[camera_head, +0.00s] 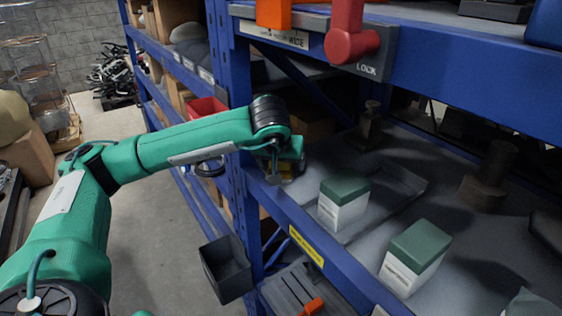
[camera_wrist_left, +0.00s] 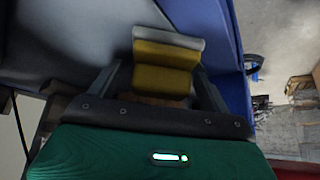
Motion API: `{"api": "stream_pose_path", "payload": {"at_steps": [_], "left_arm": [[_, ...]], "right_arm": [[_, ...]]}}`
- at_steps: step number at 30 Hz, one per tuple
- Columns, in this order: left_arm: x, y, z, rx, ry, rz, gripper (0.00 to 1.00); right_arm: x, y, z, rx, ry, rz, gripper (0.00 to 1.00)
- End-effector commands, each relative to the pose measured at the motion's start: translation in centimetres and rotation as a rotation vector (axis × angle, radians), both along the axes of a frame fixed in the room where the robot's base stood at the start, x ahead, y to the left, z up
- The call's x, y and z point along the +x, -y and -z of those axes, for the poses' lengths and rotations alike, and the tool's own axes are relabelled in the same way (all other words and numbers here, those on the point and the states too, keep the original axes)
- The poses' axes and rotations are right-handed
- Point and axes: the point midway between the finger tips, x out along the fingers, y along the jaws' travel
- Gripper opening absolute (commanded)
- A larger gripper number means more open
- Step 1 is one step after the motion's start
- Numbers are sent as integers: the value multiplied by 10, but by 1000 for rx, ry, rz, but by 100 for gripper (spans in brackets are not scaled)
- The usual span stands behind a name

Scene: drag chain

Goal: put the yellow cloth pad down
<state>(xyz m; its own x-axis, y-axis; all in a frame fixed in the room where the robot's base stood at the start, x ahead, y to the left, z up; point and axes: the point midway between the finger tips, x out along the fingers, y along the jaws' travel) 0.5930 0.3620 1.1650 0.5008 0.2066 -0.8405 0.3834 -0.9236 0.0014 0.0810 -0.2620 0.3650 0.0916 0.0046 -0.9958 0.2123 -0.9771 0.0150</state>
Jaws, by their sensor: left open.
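The yellow cloth pad (camera_wrist_left: 162,67) lies between the two fingers of my left gripper (camera_wrist_left: 160,82) in the left wrist view, with a grey strip along its far edge. The fingers are open, with a gap visible beside the pad. In the head view the left gripper (camera_head: 283,172) is at the front edge of the blue shelf, by the upright post. Only a little yellow shows there, and my wrist hides most of the pad. My right gripper is not in view.
Two green-and-white boxes (camera_head: 343,203) (camera_head: 414,258) stand on the grey shelf (camera_head: 335,255) to the right of the gripper. A red lever (camera_head: 350,40) hangs from the upper shelf beam. A dark bin (camera_head: 226,268) is below.

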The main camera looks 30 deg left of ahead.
Motion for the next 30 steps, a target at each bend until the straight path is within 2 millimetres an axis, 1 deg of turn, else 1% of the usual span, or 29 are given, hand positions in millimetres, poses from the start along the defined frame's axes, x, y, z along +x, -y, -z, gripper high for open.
{"api": "stream_pose_path", "payload": {"at_steps": [1, 5, 12, 15, 18, 23, 30], "left_arm": [[-1, 1, -5, 0, 2, 1, 81], [-12, 6, -22, -1, 6, 2, 81], [-39, 17, -68, 0, 6, 2, 81], [-48, 21, -83, 0, 6, 2, 81], [-54, 23, -93, -1, 2, 1, 81], [-60, 25, -101, 0, 0, 0, 81], [-60, 25, -102, 0, 0, 0, 81]], "right_arm": [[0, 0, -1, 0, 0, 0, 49], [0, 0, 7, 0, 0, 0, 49], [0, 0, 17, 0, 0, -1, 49], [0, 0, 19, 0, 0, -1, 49], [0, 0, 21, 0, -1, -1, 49], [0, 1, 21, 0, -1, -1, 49], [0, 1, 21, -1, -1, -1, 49]]}}
